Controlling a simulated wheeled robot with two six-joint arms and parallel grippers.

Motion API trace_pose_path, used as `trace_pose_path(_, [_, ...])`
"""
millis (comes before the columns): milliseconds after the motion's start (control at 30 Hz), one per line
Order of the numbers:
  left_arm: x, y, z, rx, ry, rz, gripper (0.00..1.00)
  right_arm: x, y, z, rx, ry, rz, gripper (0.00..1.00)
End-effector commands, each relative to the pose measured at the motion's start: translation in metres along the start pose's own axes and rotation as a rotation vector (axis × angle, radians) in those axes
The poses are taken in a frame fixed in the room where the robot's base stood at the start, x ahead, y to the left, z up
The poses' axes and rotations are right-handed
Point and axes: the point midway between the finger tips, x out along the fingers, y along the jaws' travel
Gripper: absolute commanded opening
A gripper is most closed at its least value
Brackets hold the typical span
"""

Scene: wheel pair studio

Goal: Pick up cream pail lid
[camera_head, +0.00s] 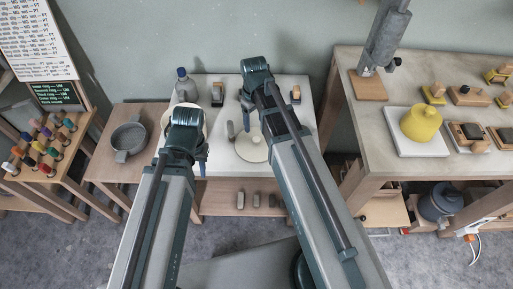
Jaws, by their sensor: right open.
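A cream round disc (252,150), which looks like the cream pail lid, lies on the white tabletop (222,165) in the middle. My right arm partly covers it. My right gripper (246,104) is open above the far side of the disc, mostly hidden by its own wrist. A second cream round shape (183,106) shows behind my left wrist, largely covered; I cannot tell whether it is the pail.
A dark-capped grey bottle (185,84) and small blocks (218,94) stand at the table's back. A grey pot (129,137) sits on the lower wooden table at left. A yellow pot (421,123) stands on a white board on the right bench. Bare tabletop lies beside the disc.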

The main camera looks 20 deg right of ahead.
Motion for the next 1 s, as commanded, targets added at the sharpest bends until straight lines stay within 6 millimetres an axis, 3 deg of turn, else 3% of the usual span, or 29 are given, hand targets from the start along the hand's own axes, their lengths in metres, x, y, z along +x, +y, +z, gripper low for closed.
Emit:
trace_pose_path(33, [0.015,0.002,-0.001,0.000,0.000,0.000,0.34,0.016,0.000,0.000,0.000,0.000,0.000,0.72])
trace_pose_path(200, [0.038,0.004,-0.002,0.000,0.000,0.000,0.34,0.038,0.000,0.000,0.000,0.000,0.000,0.72])
trace_pose_path(567, [0.045,0.004,-0.003,0.000,0.000,0.000,0.34,0.045,0.001,0.001,0.001,0.000,0.000,0.72])
trace_pose_path(1000, [0.092,0.009,-0.005,0.001,0.000,0.000,0.34,0.093,0.006,0.004,0.001,0.000,0.000,0.72])
